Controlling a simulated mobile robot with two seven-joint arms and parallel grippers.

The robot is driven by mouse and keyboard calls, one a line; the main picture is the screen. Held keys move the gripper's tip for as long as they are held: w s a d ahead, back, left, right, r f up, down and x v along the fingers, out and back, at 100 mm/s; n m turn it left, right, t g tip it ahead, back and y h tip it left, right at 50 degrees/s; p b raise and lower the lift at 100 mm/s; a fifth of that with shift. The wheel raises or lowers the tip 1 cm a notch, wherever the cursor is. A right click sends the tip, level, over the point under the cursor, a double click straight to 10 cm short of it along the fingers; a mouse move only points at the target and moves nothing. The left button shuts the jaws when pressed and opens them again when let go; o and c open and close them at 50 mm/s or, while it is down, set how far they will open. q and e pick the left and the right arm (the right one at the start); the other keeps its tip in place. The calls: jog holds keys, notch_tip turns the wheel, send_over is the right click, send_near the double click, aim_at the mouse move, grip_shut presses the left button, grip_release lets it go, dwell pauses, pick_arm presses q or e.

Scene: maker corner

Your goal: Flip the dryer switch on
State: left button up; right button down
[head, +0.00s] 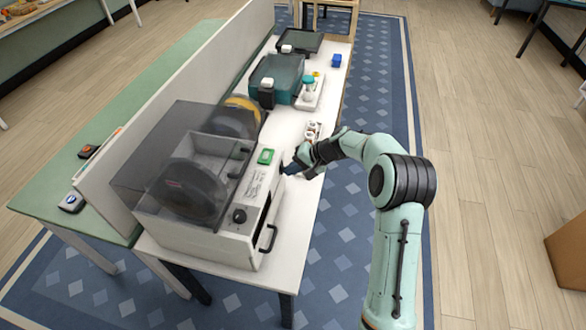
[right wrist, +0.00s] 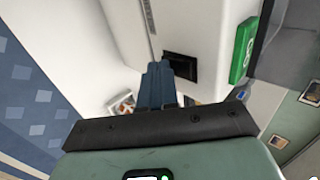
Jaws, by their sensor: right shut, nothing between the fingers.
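The dryer (head: 235,245) is a pale grey box with a smoky clear lid (head: 150,155) and dark spools inside, at the near end of the white table. My right gripper (head: 287,169) is at the dryer's right front edge, beside the green display. In the right wrist view, its blue fingers (right wrist: 158,68) are shut and empty, pointing at the pale panel. A black rectangular switch (right wrist: 184,67) is just right of the fingertips, partly covered by them. I cannot tell whether they touch or which way the switch is set. The green display (right wrist: 243,50) is farther right. My left gripper is out of view.
A black knob (head: 239,216) and a black handle (head: 267,239) are on the dryer's near front. Behind it on the white table (head: 285,125) are a teal machine (head: 276,76) and a blue block (head: 337,60). A white partition (head: 195,75) runs along the left.

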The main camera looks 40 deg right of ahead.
jog(key=shift+f+b, duration=0.35)
jog(key=shift+s+r, duration=0.15)
jog(key=shift+r, duration=0.15)
